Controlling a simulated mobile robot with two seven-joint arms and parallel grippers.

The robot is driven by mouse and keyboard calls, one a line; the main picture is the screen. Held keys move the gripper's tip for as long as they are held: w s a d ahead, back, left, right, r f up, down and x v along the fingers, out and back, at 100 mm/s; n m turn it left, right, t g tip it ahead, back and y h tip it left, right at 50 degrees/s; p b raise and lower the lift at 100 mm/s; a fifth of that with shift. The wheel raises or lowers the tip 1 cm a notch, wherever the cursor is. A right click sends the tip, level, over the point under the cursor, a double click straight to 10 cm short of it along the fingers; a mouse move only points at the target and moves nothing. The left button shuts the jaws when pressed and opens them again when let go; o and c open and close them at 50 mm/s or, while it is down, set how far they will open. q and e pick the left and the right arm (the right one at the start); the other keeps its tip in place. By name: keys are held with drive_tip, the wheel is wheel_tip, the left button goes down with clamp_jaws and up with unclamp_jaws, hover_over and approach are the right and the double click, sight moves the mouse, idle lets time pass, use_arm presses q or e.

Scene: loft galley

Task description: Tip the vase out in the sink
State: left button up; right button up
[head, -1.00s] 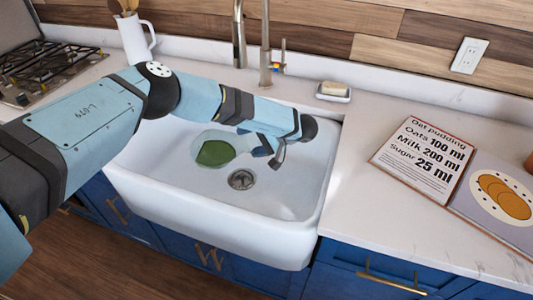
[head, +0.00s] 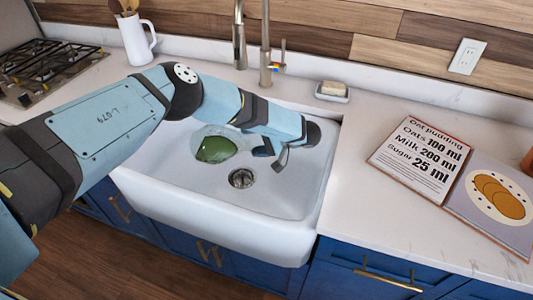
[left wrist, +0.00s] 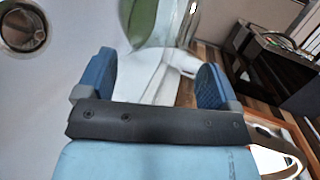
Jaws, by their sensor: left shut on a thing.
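The vase (head: 236,140) is clear glass with green liquid inside. It is tipped over on its side above the sink (head: 215,212), to the left of my left gripper (head: 268,148). In the left wrist view the vase (left wrist: 160,32) shows as clear glass with green at the top, and my left gripper (left wrist: 154,82) has its blue fingers on either side of its see-through part. The left gripper is shut on the vase. The liquid still shows inside; I cannot make out a stream. The vase's mouth is hard to tell. My right gripper is not in view.
The drain (head: 241,178) lies in the basin, just below the vase. A tall faucet (head: 266,50) stands behind the sink. A soap dish (head: 332,92) sits at the back right. An open recipe book (head: 420,158) lies on the right counter. A white jug (head: 134,40) and hob (head: 45,68) are left.

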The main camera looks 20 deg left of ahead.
use_arm(q)
drive_tip(key=shift+w+d+r+y+p, duration=0.1)
drive_tip(key=shift+d+r+y+p, duration=0.05)
drive_tip(key=shift+d+y+p, duration=0.3)
drive_tip(key=shift+d+r+y, duration=0.1)
drive_tip(key=shift+d+y, duration=0.15)
drive_tip(key=shift+d, duration=0.05)
drive_tip(key=p, duration=0.2)
drive_tip(key=y+p, duration=0.1)
drive_tip(key=p, duration=0.1)
drive_tip(key=shift+w+d, duration=0.15)
drive_tip(key=shift+d, duration=0.1)
idle(0.3)
drive_tip(key=shift+w, duration=0.1)
drive_tip(key=shift+d+g+y+p, duration=0.1)
drive_tip(key=shift+g+y+p, duration=0.2)
drive_tip(key=shift+y+p, duration=0.35)
idle(5.5)
